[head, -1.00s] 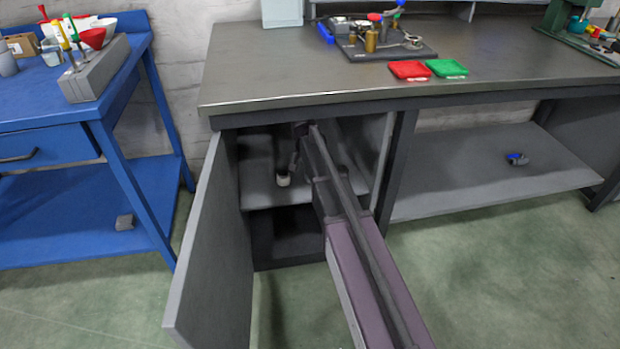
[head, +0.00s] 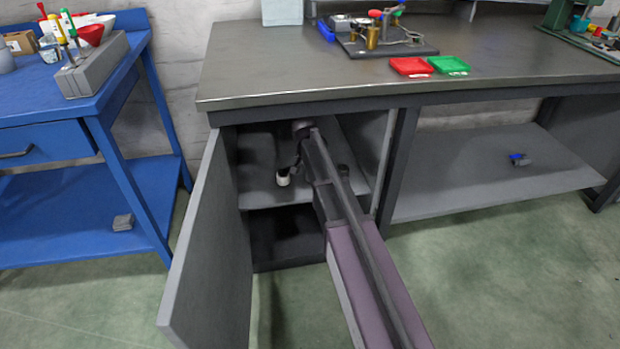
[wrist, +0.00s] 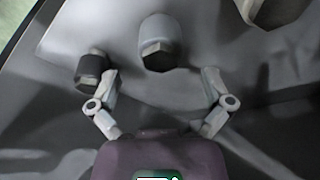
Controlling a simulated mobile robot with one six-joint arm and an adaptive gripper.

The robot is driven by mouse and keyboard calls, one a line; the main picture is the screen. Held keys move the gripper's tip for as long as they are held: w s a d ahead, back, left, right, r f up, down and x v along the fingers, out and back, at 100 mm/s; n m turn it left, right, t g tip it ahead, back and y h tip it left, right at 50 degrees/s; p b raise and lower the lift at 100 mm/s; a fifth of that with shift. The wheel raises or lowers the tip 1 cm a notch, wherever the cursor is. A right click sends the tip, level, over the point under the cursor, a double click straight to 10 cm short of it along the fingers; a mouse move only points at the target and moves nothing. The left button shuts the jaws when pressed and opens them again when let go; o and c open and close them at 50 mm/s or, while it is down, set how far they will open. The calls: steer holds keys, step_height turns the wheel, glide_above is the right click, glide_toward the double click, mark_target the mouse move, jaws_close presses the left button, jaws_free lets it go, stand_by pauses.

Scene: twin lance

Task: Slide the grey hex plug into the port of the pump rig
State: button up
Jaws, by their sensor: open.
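In the wrist view a grey plug with a hex end (wrist: 158,45) stands just beyond the fingertips, roughly midway between them. My gripper (wrist: 160,78) is open with nothing between its fingers. A dark plug-like piece (wrist: 92,70) is close to the left finger; I cannot tell if they touch. In the head view my arm reaches into the open cabinet, and the gripper is largely hidden. A pale-ended piece (head: 283,178) shows on the cabinet shelf. What looks like the pump rig (head: 388,44), with brass cylinders and red and green knobs, stands on the bench top. I cannot make out its port.
A pale, larger piece (wrist: 272,10) is at the wrist view's upper right. The cabinet door (head: 205,240) stands open left of my arm. A red tray (head: 410,66) and green tray (head: 448,65) lie before the rig. A blue bench (head: 90,210) stands left.

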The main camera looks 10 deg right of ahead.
steer(key=shift+b+x, duration=2.55)
steer(key=shift+x, duration=0.1)
steer(key=c, duration=1.4)
